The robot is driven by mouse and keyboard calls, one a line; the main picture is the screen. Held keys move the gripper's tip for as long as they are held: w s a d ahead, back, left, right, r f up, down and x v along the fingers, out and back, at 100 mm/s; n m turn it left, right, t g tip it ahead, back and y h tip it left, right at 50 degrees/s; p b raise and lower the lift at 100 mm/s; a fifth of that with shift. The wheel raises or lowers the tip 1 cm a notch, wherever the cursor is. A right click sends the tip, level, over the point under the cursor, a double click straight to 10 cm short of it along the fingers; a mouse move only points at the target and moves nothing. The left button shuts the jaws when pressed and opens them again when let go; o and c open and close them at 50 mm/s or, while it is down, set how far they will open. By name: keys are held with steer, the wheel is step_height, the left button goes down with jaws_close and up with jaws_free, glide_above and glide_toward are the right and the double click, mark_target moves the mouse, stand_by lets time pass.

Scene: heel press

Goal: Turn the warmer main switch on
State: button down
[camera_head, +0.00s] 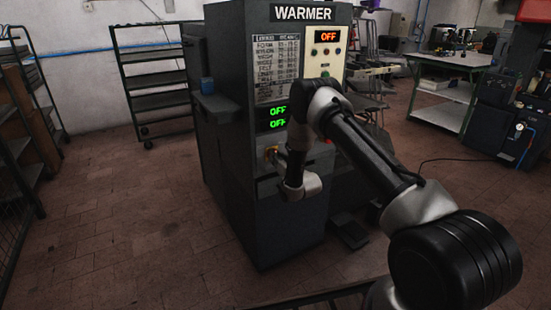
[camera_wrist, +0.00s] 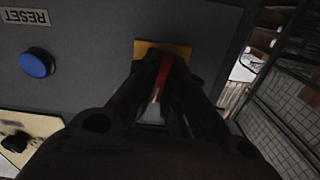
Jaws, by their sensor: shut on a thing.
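The warmer (camera_head: 230,190) is a dark cabinet in the middle of the head view, with a WARMER sign on top. In the wrist view, the yellow plate (camera_wrist: 147,47) and the red switch handle (camera_wrist: 162,76) show between my fingers. My gripper (camera_wrist: 163,72) is shut on the red handle, with its fingers close to the panel. The handle's far end is partly hidden by the fingers. The upper display (camera_head: 328,36) reads OFF in red; the lower display (camera_head: 278,112) reads OFF in green.
A blue button (camera_wrist: 37,62) beside an upside-down RESET label (camera_wrist: 25,17) is left of my gripper in the wrist view. A shelf rack (camera_head: 150,80) stands behind left, a workbench (camera_head: 450,95) at right. The floor left of the warmer is clear.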

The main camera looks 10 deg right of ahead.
steer(key=m, duration=0.7)
stand_by(0.6)
steer(key=c, duration=1.5)
jaws_free()
steer(key=shift+s, duration=0.1)
steer(key=v, duration=1.2)
